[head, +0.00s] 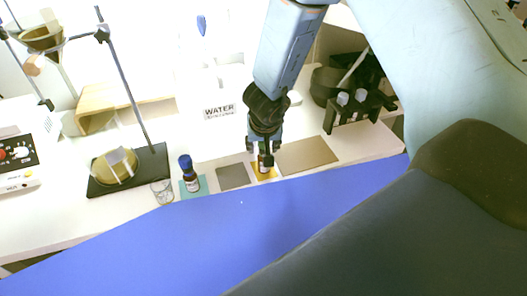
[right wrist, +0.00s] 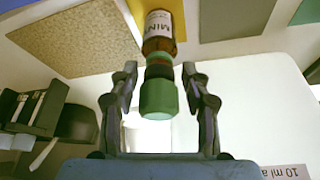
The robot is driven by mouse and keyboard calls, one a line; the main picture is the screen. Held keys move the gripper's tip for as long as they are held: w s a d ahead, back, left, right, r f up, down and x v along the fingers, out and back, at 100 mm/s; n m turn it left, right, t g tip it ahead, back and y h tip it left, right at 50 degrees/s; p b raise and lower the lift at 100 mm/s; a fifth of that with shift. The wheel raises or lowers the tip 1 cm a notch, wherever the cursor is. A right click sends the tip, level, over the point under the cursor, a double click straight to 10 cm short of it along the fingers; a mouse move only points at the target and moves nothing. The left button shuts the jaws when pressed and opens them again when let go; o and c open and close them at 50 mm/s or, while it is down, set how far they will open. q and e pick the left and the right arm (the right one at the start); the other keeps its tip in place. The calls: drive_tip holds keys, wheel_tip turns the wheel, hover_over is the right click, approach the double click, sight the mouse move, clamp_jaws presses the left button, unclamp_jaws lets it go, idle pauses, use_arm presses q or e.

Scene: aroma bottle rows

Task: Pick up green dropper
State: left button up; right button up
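A brown bottle with a white label reading "MIN" (right wrist: 158,28) stands on a yellow mat (right wrist: 178,14). Its green dropper (right wrist: 158,98) sits on top, above a dark collar. My right gripper (right wrist: 158,76) has its two fingers on either side of the dropper and collar, with a gap on each side. In the head view my right gripper (head: 263,150) points down over the yellow mat (head: 257,167) and hides most of the bottle. My left gripper is not in view.
A blue-topped bottle (head: 191,180) stands on a teal mat left of an empty grey mat (head: 233,176). A glass beaker (head: 162,192) is beside it. A tan mat (head: 307,154) lies to the right, empty. A black rack (head: 357,105) and a stand base (head: 130,178) flank the area.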

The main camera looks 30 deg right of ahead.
drive_tip(key=shift+d, duration=0.1)
drive_tip(key=c, duration=0.5)
drive_tip(key=shift+c, duration=0.2)
drive_tip(key=shift+r, duration=0.1)
wheel_tip(320, 180, up, 10)
drive_tip(key=p, duration=0.7)
drive_tip(key=shift+p, duration=0.35)
